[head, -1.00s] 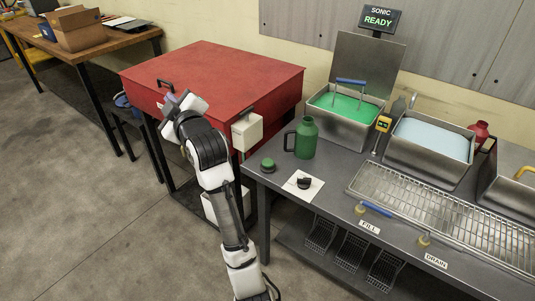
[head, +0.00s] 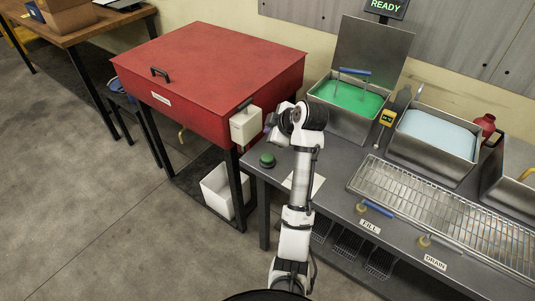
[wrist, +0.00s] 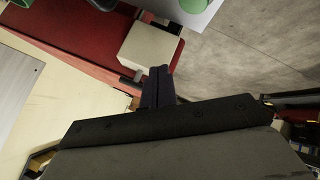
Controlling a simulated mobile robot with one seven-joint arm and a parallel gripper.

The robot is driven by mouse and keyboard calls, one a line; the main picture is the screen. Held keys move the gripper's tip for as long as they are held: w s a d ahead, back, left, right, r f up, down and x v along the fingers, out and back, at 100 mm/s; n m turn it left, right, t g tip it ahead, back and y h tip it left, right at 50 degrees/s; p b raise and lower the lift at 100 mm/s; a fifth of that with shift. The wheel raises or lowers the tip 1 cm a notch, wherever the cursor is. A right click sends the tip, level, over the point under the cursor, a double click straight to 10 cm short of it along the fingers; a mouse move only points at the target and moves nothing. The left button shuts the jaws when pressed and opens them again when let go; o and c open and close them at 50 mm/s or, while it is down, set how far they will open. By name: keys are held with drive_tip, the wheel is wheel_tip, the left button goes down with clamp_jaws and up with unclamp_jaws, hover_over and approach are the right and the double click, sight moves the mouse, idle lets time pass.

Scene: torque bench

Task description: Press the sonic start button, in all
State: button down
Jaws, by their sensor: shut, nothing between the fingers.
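The green dome button (head: 267,160) sits on the left front corner of the grey bench (head: 262,176). In the wrist view a green round top (wrist: 193,4) shows at the upper edge, cut off by the frame; it looks like the same button. My gripper (head: 268,124) is shut and empty. In the head view it appears above the button, apart from it, beside the pale box on the red cabinet. Its dark fingers (wrist: 158,85) are together in the wrist view. The sonic display (head: 386,6) reads READY above the open tank of green liquid (head: 345,96).
The red cabinet (head: 210,75) with its pale side box (head: 246,126) stands left of the bench. A tank of pale blue liquid (head: 436,134) and a wire rack (head: 440,208) are to the right. My arm hides the green jug and covers part of a white card (head: 318,184).

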drive_tip(key=b, duration=0.6)
approach(266, 155)
drive_tip(key=w+a+f, duration=0.1)
drive_tip(key=w+a, duration=0.1)
drive_tip(key=w+a+f, duration=0.1)
drive_tip(key=w, duration=0.1)
drive_tip(key=shift+w+f, duration=0.1)
drive_tip(key=shift+f, duration=0.3)
idle(1.4)
drive_tip(key=shift+f+b, duration=0.35)
drive_tip(key=shift+f, duration=0.05)
drive_tip(key=shift+f+b, duration=0.4)
drive_tip(key=shift+f, duration=0.25)
idle(0.5)
drive_tip(key=shift+r, duration=0.2)
drive_tip(key=shift+r+p, duration=0.8)
drive_tip(key=shift+r, duration=0.05)
drive_tip(key=shift+r+p, duration=1.9)
drive_tip(key=shift+r, duration=0.65)
